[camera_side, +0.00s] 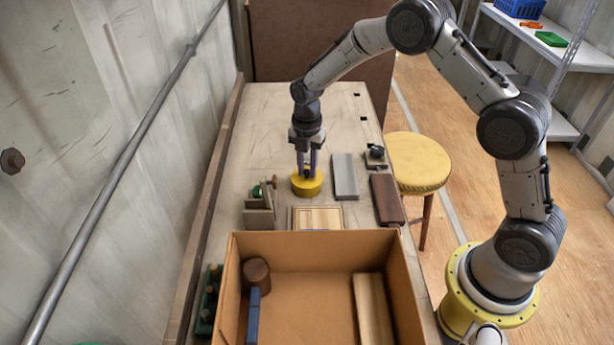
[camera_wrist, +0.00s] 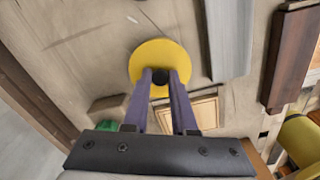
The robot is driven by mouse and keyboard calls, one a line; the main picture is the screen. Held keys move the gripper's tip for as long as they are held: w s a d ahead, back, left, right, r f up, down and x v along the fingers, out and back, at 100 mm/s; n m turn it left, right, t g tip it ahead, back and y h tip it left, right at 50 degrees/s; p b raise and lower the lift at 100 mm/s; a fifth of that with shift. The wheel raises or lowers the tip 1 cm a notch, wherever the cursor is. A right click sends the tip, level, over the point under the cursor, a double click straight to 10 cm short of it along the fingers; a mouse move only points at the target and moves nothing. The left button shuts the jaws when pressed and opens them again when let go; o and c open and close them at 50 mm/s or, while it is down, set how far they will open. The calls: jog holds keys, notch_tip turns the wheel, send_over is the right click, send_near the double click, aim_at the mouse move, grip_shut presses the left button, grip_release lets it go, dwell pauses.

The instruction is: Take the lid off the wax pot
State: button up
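The wax pot (camera_side: 306,188) is a squat yellow round pot on the workbench, in front of my arm's end. From above, in the wrist view, its yellow round top (camera_wrist: 148,57) shows with a dark knob (camera_wrist: 160,77) near its front part. My gripper (camera_side: 306,174) points straight down over the pot, with one finger on each side of the knob. In the wrist view the fingertips (camera_wrist: 160,73) flank the knob closely; I cannot tell whether they press on it. The lid appears seated on the pot, and its seam is too small to see.
A grey block (camera_side: 345,177) and a dark brown block (camera_side: 387,200) lie right of the pot. A wooden framed panel (camera_side: 317,218) and a holder with tools (camera_side: 259,217) are nearer. A large open cardboard box (camera_side: 315,257) fills the front. Bare bench lies behind the pot.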

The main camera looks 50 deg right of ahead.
grip_shut()
jog(key=shift+r, duration=0.15)
